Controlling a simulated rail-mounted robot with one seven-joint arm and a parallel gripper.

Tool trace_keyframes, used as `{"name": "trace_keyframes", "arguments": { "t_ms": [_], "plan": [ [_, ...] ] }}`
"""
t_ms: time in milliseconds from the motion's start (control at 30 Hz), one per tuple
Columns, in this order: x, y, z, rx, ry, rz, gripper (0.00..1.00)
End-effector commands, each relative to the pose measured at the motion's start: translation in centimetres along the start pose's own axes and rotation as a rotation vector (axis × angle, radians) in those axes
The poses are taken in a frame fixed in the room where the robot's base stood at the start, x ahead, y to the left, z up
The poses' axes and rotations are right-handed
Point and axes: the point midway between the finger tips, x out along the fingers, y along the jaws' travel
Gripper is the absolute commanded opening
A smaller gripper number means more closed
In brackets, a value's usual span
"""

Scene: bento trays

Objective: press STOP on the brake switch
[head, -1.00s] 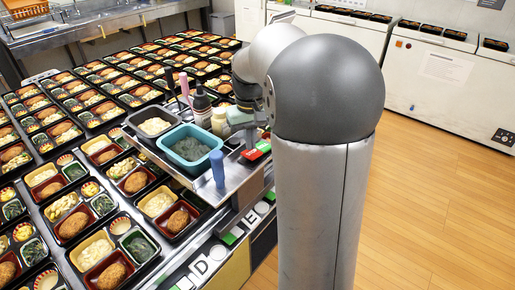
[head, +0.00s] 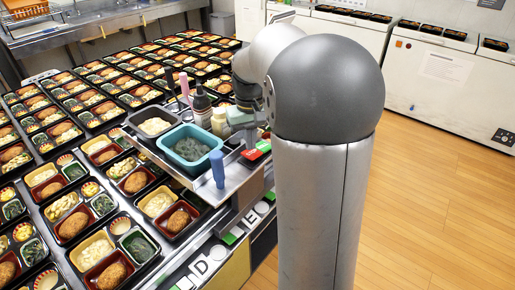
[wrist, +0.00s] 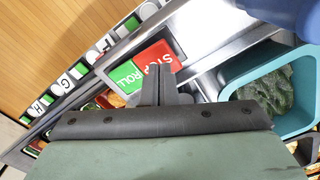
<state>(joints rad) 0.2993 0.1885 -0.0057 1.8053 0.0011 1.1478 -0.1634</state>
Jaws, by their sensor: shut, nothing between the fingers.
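The brake switch has a red pad (wrist: 162,56) with white letters, partly hidden by my fingers, and a green pad (wrist: 125,79) beside it. In the head view the switch's red pad (head: 263,146) shows at the right end of the metal shelf, below my arm. My gripper (wrist: 158,70) is shut and empty. In the wrist view its fingertips overlap the red pad near the border with the green one. I cannot tell whether they touch it.
A teal tub (head: 172,142) of greens, a blue cylinder (head: 217,169), a dark bottle (head: 201,106) and a cream jar (head: 219,122) stand close to the switch. Several filled bento trays cover the left table. The wooden floor (head: 440,190) at right is clear.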

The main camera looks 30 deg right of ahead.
Motion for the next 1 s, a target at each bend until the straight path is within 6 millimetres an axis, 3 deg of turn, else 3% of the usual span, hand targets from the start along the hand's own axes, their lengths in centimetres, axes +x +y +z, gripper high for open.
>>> {"name": "trace_keyframes", "arguments": {
  "t_ms": [1000],
  "plan": [
    [1.5,0.0,0.0,0.000,0.000,0.000,0.00]
  ]
}}
